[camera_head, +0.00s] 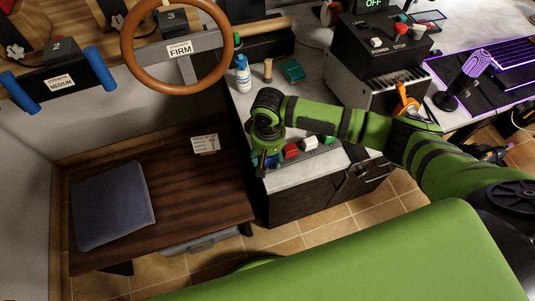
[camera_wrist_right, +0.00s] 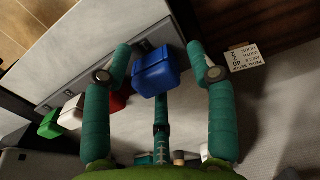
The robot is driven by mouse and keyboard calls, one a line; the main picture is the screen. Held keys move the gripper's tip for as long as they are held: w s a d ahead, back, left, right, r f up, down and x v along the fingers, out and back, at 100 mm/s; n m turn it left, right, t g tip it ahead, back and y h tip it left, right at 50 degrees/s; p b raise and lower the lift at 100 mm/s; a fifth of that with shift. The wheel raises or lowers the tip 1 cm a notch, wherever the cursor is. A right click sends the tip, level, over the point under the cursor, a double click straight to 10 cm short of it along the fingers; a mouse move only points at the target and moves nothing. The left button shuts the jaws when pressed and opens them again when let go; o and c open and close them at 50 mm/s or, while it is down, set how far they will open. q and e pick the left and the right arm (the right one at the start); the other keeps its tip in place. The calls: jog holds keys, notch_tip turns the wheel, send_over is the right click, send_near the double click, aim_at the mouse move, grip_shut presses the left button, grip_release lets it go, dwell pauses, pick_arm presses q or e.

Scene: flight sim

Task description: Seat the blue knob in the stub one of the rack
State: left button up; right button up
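The blue knob (camera_wrist_right: 157,72) shows in the right wrist view between the two teal fingers of my right gripper (camera_wrist_right: 159,48). It is in line with the end place of the grey rack (camera_wrist_right: 60,88), beside the red knob. I cannot tell whether it is seated or held just above, or whether the fingertips touch it. In the head view my right gripper (camera_head: 264,154) points down over the left end of the rack and mostly hides the blue knob. My left gripper is not in view.
Red (camera_head: 291,151), white (camera_head: 310,143) and green (camera_head: 328,139) knobs sit along the rack to the right. A bottle (camera_head: 243,74) and a teal box (camera_head: 292,71) stand behind. A steering wheel (camera_head: 130,45) is at upper left. A label card (camera_head: 205,144) lies on the brown bench.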

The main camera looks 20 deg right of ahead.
jog(key=shift+r, duration=0.15)
notch_tip(320, 180, up, 12)
dwell(0.5)
dwell(0.4)
